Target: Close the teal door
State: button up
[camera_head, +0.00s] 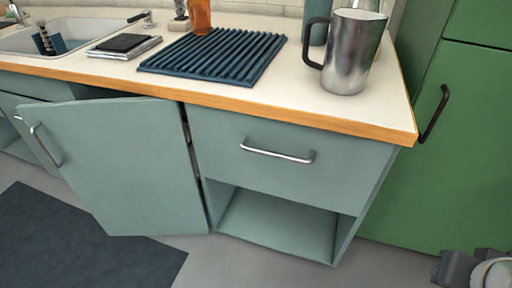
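The teal door (125,165) of the base cabinet under the counter stands partly open. Its hinged side is on the right, beside the drawer unit, and its free left edge swings out into the room. A silver bar handle (46,146) sits near that free edge. A dark gap shows above the door, under the counter. A grey part of my arm, seemingly my gripper (474,270), is at the bottom right corner, far from the door and cut off by the picture edge. I cannot tell whether its fingers are open or shut.
A closed teal drawer (270,155) with a silver handle sits over an empty open shelf (280,222). A tall green cabinet (450,150) stands at right. A dark mat (75,245) lies on the floor below the door. The counter (110,68) holds a metal pitcher (348,55) and a ridged mat (215,52).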

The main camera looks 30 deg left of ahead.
aim_at(129, 161)
jog(key=j+u, duration=0.15)
jog(key=u, duration=2.3)
jog(key=i+u, duration=0.4)
jog(key=i, duration=0.35)
